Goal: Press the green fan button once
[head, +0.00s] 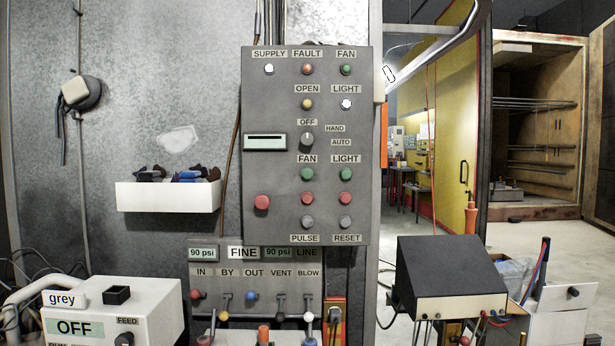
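A grey control panel (275,110) is fixed to the wall near the middle of the head view. The green fan button (307,174) sits under a FAN label in its lower half, with a red button (307,199) directly below it. A similar green button (345,174) under a LIGHT label is just to the right. A separate green lamp (346,69) under another FAN label is at the top right of the panel. Neither of my grippers shows in the view, and nothing covers the fan button.
A larger red button (262,202) is at the panel's lower left, and a selector knob (307,139) is above the fan button. A valve panel (230,280) is below. A white bin (168,196) hangs left; a dark sloped box (452,268) stands lower right.

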